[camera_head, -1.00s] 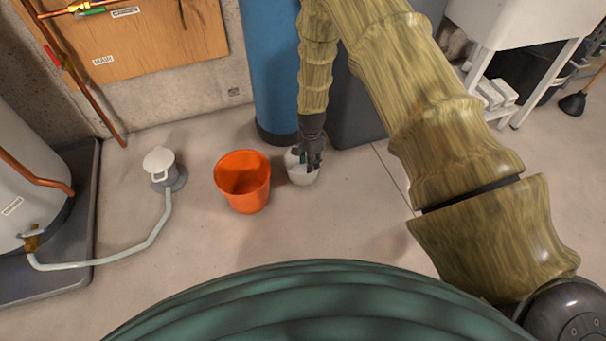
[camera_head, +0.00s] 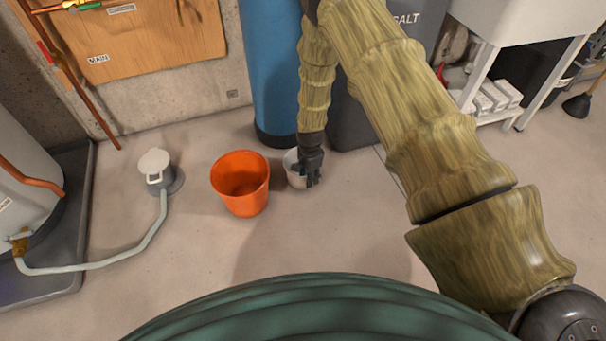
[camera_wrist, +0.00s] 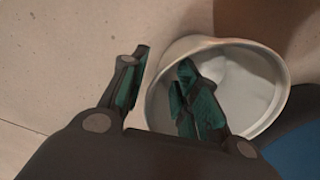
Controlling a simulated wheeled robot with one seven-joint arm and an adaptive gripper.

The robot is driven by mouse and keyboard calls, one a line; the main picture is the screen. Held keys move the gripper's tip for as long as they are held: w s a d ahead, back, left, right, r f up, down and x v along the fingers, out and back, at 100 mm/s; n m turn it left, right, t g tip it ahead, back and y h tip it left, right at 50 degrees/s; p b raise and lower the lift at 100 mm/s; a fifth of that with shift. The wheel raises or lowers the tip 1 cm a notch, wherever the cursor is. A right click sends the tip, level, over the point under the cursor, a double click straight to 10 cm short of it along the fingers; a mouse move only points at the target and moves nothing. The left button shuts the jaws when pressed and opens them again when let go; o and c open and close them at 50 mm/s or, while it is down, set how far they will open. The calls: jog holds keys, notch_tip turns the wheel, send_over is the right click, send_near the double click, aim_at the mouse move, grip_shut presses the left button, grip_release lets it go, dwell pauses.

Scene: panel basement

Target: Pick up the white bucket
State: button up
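The white bucket (camera_head: 293,170) stands on the floor just right of the orange bucket in the head view, partly hidden behind my gripper (camera_head: 311,180). In the wrist view the white bucket (camera_wrist: 268,68) shows its round rim and open inside. My gripper (camera_wrist: 160,90) is open there. One finger is over the bucket's opening and the other is outside its rim, so the near wall lies between the two fingers. I cannot tell whether either finger touches the wall.
An orange bucket (camera_head: 240,184) stands close on the left. A blue cylinder (camera_head: 271,70) and a dark grey bin (camera_head: 352,118) stand close behind. A white-lidded pump (camera_head: 156,168) with a hose is farther left. The floor in front is clear.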

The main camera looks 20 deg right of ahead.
notch_tip(320, 180, down, 3)
jog(key=shift+r+b, duration=0.15)
jog(key=shift+b, duration=0.35)
jog(key=shift+r, duration=0.1)
grip_shut()
jog(key=shift+s+r, duration=0.1)
